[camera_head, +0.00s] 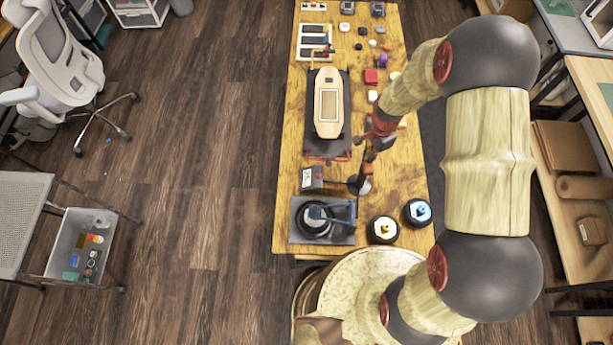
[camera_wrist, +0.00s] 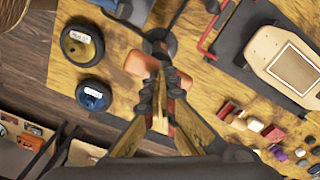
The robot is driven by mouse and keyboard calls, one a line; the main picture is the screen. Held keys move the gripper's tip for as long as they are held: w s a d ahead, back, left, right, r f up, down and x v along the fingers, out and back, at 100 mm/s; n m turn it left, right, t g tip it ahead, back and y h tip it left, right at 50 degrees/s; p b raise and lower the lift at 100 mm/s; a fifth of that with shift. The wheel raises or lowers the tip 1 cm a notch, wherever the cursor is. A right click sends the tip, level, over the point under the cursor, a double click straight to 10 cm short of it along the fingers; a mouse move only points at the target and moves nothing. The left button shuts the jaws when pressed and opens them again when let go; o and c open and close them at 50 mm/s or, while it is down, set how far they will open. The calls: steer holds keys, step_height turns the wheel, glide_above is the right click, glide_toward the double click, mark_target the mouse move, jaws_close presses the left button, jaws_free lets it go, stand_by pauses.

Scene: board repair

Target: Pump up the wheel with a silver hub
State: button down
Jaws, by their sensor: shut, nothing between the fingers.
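My gripper (camera_wrist: 163,84) is shut and empty, pointing down above the bench near a dark stand with a round base (camera_head: 361,186). The stand also shows just beyond the fingertips in the wrist view (camera_wrist: 160,42). A black wheel with a yellow hub (camera_head: 383,230) and one with a blue hub (camera_head: 418,212) lie flat at the bench's near right. A small dark box with a light display (camera_head: 311,178) stands behind the fixture.
A wooden deck (camera_head: 328,103) lies on a dark stand mid-bench. Small coloured blocks, including a red one (camera_head: 370,76), lie at its right. An orange-red piece (camera_wrist: 141,65) shows beside the fingertips.

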steer(key=shift+s+f+b, duration=0.1)
steer(key=shift+f+b, duration=0.5)
steer(key=shift+f, duration=0.45)
steer(key=shift+r+p, duration=2.45)
steer(key=shift+r, duration=1.55)
steer(key=shift+f, duration=0.1)
steer(key=shift+f+b, duration=2.9)
steer(key=shift+f, duration=1)
steer(key=shift+r+p, duration=2.45)
steer(key=shift+r, duration=1.5)
